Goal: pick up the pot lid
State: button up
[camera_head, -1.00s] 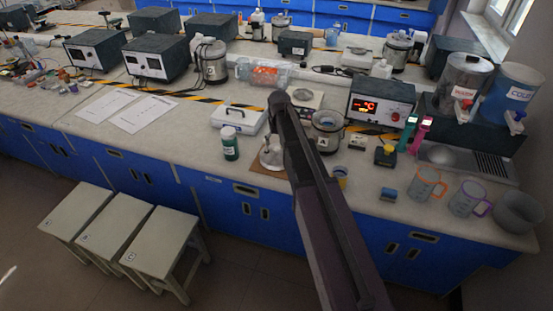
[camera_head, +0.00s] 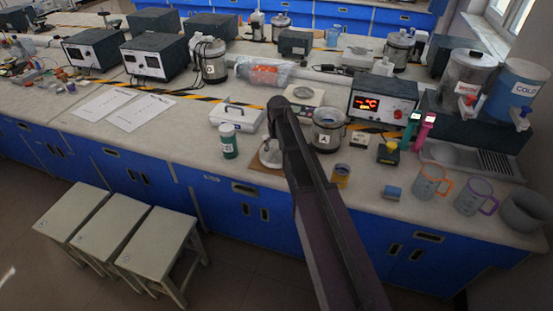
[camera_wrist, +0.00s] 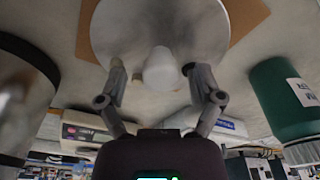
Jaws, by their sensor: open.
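The pot lid is a grey metal disc with a pale knob. In the head view it (camera_head: 268,155) lies on a brown mat (camera_head: 257,165) near the counter's front edge, partly covered by my arm. In the wrist view the lid (camera_wrist: 205,32) fills the top middle, with its knob (camera_wrist: 161,70) pointing towards the camera. My gripper (camera_wrist: 153,70) is open, with one finger on each side of the knob and gaps showing. I cannot tell how far the fingertips are from the lid's surface. My arm hides the gripper in the head view.
An open metal pot marked A (camera_head: 327,135) stands to the right. A white case (camera_head: 238,118) and a small amber cup (camera_head: 341,174) are close by.

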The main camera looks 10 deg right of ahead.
jog(key=shift+f+b, duration=0.3)
jog(key=shift+f, duration=0.25)
grip_shut()
dwell(0.4)
